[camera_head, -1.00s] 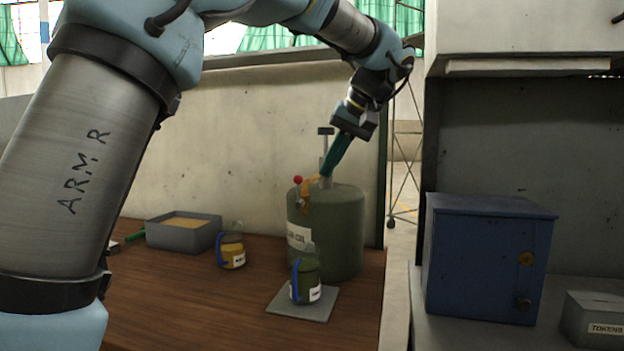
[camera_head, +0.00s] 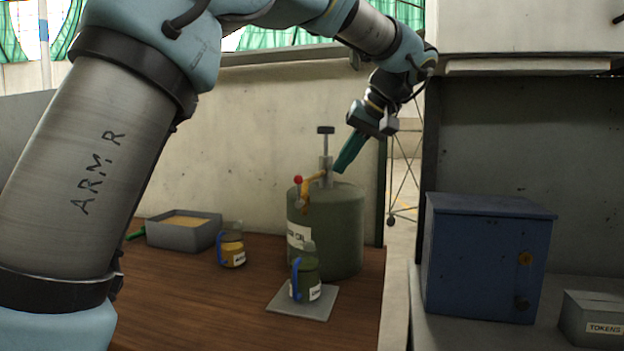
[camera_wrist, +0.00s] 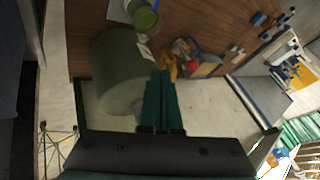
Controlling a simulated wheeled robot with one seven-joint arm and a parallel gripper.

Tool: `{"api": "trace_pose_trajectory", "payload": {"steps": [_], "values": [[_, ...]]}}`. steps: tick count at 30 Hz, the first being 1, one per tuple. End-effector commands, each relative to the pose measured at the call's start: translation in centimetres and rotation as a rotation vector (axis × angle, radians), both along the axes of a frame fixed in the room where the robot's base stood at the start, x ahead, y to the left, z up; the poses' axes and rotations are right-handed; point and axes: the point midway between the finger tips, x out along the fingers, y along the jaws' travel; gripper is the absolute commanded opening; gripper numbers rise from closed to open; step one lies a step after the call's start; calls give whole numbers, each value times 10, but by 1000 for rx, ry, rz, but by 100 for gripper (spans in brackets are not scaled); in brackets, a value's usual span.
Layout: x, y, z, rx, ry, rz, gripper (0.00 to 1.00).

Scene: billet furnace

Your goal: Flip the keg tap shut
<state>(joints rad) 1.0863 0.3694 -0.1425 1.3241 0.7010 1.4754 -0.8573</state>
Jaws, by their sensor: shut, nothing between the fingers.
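The green keg (camera_head: 340,235) stands upright at the right end of the wooden bench, with a pump post rising from its top. Its orange tap (camera_head: 305,195) sits at the keg's upper left, with a red ball knob (camera_head: 298,180) raised on it. My gripper (camera_head: 338,169) is shut and empty, its teal fingers pointing down-left beside the pump post, to the right of the tap and apart from it. In the wrist view, the fingers (camera_wrist: 159,75) overlap the edge of the keg (camera_wrist: 112,65); the orange tap (camera_wrist: 171,70) shows just beyond them.
A green-filled jar (camera_head: 305,282) with a blue handle stands on a grey plate (camera_head: 283,304) before the keg. An amber jar (camera_head: 232,250) and a grey tray (camera_head: 183,235) stand left. A blue cabinet (camera_head: 480,260) is at right. The bench front is clear.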

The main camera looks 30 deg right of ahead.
Motion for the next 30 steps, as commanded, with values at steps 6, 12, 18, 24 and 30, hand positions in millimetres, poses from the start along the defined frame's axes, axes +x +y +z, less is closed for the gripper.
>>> {"api": "trace_pose_trajectory", "payload": {"steps": [6,12,18,24,30], "values": [[27,11,-35,4,2,2,0],[43,32,-40,-1,0,2,0],[51,44,-43,0,0,0,0],[52,45,-44,1,0,-1,0],[52,45,-43,-1,2,0,0]]}}
